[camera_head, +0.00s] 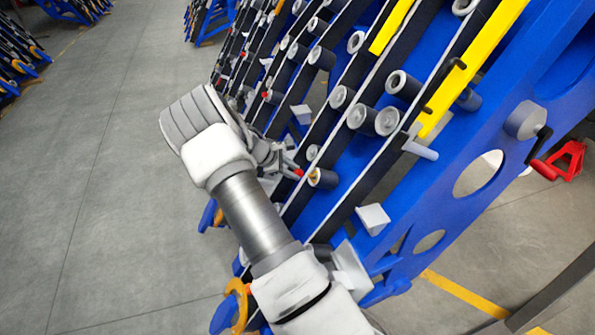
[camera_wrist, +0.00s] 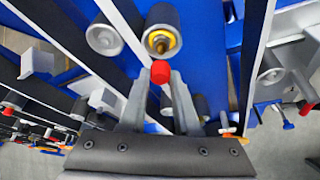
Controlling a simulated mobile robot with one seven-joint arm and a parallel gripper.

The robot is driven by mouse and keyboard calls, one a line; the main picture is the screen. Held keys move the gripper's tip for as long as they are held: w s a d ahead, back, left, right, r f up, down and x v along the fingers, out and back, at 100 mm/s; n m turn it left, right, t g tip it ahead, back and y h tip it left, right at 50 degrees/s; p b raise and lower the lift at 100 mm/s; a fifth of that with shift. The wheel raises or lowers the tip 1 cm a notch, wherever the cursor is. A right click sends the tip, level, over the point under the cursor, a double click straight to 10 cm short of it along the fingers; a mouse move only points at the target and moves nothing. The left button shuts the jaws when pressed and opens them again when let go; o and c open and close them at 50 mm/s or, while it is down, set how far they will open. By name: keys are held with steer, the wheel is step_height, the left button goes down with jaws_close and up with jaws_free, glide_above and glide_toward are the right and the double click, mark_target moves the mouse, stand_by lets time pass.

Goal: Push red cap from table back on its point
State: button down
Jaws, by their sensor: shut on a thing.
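The red cap (camera_wrist: 160,72) is held between the tips of my gripper (camera_wrist: 158,82) in the wrist view. In the head view the cap (camera_head: 299,173) shows as a small red spot at the end of my gripper (camera_head: 291,168). Just beyond the cap is a dark roller (camera_wrist: 162,22) with a yellow-ringed, brass-coloured centre (camera_wrist: 160,42); it also shows in the head view (camera_head: 323,178). The cap appears close in front of this centre. I cannot tell whether they touch. No table is recognisable in either view.
The blue chassis (camera_head: 465,140) carries rails and several dark rollers. Another roller (camera_wrist: 105,36) sits left of the brass-centred one. A white block (camera_head: 373,218) and a grey peg (camera_head: 420,150) stick out nearby. Grey floor (camera_head: 100,190) is clear at left.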

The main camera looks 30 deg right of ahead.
mark_target(300, 171)
steer(key=shift+a+r, duration=0.1)
steer(key=shift+a, duration=0.05)
steer(key=shift+s+d+f+b, duration=0.2)
steer(key=shift+d+f+b, duration=0.25)
steer(key=shift+d, duration=0.35)
steer(key=shift+s+d+f+b, duration=0.1)
steer(key=shift+d+f+b, duration=0.25)
steer(key=shift+d, duration=0.15)
steer(key=shift+s+d+f+b, duration=0.1)
steer(key=shift+d+f+b, duration=0.2)
steer(key=shift+d, duration=0.15)
stand_by(1.9)
steer(key=c, duration=0.6)
jaws_free()
steer(key=shift+o, duration=0.2)
steer(key=shift+a+r, duration=0.1)
steer(key=shift+r, duration=0.05)
steer(key=v, duration=1.7)
steer(key=shift+p, duration=0.3)
steer(key=shift+s+r, duration=0.1)
